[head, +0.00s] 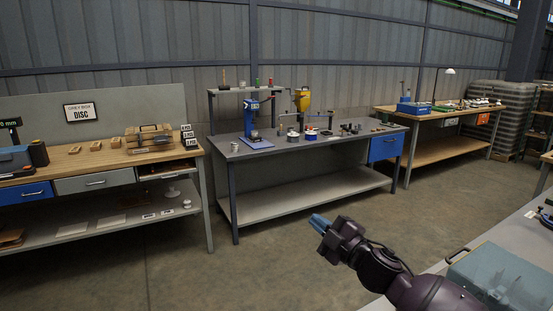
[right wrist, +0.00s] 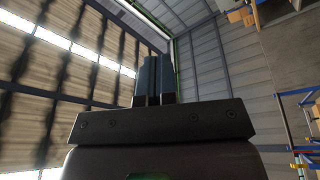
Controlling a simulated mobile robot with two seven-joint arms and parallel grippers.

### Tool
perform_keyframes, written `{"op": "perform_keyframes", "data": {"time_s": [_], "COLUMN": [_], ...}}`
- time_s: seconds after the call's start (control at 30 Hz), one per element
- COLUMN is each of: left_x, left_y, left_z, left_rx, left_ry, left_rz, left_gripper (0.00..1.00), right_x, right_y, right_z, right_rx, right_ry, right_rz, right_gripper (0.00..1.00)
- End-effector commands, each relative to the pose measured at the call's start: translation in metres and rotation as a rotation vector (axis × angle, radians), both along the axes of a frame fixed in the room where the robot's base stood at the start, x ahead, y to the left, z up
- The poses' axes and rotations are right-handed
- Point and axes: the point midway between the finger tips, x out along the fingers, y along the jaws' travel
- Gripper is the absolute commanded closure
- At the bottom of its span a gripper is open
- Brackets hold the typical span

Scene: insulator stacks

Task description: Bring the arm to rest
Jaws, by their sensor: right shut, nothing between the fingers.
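My right gripper (head: 319,222) shows in the lower middle of the head view, at the end of my dark arm that comes in from the lower right. It is in the air over the open floor, in front of the grey workbench and apart from it. Its blue-grey fingers are together with nothing between them. In the right wrist view the shut fingers (right wrist: 152,80) point up toward the roof and wall. My left gripper is not in view.
A grey workbench (head: 290,150) with a blue press (head: 253,118) stands in the middle. A wooden-topped bench (head: 75,163) is at left, another (head: 450,115) at back right. A grey table edge with a translucent box (head: 505,275) is at lower right. The concrete floor (head: 190,275) between is clear.

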Motion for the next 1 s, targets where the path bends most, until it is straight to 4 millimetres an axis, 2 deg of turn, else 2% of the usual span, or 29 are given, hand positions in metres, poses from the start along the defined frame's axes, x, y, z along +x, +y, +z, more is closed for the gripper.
{"op": "perform_keyframes", "data": {"time_s": [0.03, 0.27, 0.47, 0.77, 1.0], "left_x": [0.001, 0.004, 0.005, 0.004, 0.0], "left_y": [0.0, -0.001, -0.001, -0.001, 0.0], "left_z": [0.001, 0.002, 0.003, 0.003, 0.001], "left_rx": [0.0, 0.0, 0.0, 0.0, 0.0], "left_ry": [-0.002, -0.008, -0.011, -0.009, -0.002], "left_rz": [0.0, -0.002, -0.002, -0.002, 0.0], "left_gripper": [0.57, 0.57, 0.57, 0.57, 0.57], "right_x": [-0.008, -0.045, -0.09, -0.176, -0.262], "right_y": [-0.006, -0.043, -0.076, -0.127, -0.164], "right_z": [-0.015, -0.078, -0.134, -0.211, -0.274], "right_rx": [0.047, 0.228, 0.377, 0.587, 0.669], "right_ry": [0.053, 0.295, 0.5, 0.732, 0.868], "right_rz": [-0.039, -0.207, -0.332, -0.509, -0.684], "right_gripper": [1.0, 1.0, 1.0, 1.0, 1.0]}}
